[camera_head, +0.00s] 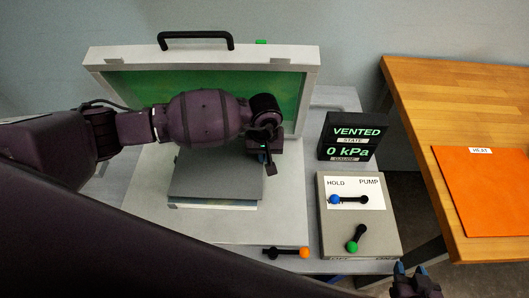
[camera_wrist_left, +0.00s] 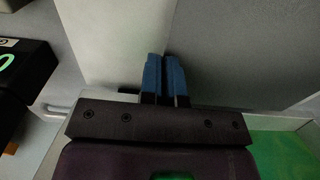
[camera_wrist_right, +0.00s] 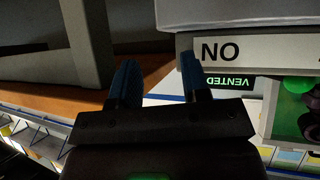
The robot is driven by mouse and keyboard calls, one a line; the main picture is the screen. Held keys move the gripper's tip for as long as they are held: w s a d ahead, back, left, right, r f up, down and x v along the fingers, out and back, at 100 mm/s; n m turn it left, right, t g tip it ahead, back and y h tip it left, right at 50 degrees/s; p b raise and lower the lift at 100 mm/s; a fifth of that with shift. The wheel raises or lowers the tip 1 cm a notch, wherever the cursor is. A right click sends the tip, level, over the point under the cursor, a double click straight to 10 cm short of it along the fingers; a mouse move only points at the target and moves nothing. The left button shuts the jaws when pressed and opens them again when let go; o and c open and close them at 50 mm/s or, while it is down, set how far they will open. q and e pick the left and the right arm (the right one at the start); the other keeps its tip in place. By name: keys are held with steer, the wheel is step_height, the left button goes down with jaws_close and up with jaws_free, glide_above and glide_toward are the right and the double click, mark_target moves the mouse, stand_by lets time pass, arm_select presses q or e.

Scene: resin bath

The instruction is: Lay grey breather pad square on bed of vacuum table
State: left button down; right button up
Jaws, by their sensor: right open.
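The grey breather pad (camera_head: 215,176) lies flat over the middle of the vacuum table (camera_head: 145,195) bed in the head view. A paler layer (camera_head: 212,204) shows below its front edge. My left gripper (camera_head: 266,160) is at the pad's right edge. In the left wrist view its blue fingers (camera_wrist_left: 166,72) are close together on the edge of the pad (camera_wrist_left: 235,50), with the pale bed to the left. Whether the pad touches the layer below is unclear. My right gripper (camera_head: 415,283) is open and empty at the lower right; its fingers (camera_wrist_right: 160,85) are apart in the right wrist view.
The lid (camera_head: 300,95) with a green sheet stands open behind the bed. A gauge (camera_head: 352,136) reads VENTED, 0 kPa. A control box (camera_head: 385,222) with blue and green levers stands right; an orange-tipped lever (camera_head: 290,252) is in front. An orange mat (camera_head: 490,190) lies on a wooden bench (camera_head: 460,100).

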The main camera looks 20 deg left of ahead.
arm_select(q)
steer(key=shift+f, duration=0.45)
arm_select(e)
steer(key=shift+f, duration=0.55)
arm_select(q)
steer(key=shift+f+b, duration=0.2)
steer(key=shift+b, duration=0.25)
arm_select(e)
steer(key=shift+f, duration=0.1)
arm_select(q)
steer(key=shift+f+b, duration=0.5)
steer(key=shift+f, duration=0.15)
arm_select(e)
steer(key=shift+f, duration=0.15)
arm_select(q)
steer(key=shift+s+f+b, duration=0.15)
steer(key=shift+f+b, duration=0.4)
steer(key=shift+f, duration=0.15)
arm_select(e)
steer(key=shift+a+f, duration=0.1)
steer(key=shift+f, duration=0.05)
arm_select(q)
steer(key=c, duration=1.2)
jaws_free()
steer(key=shift+c, duration=0.2)
steer(key=shift+r, duration=0.2)
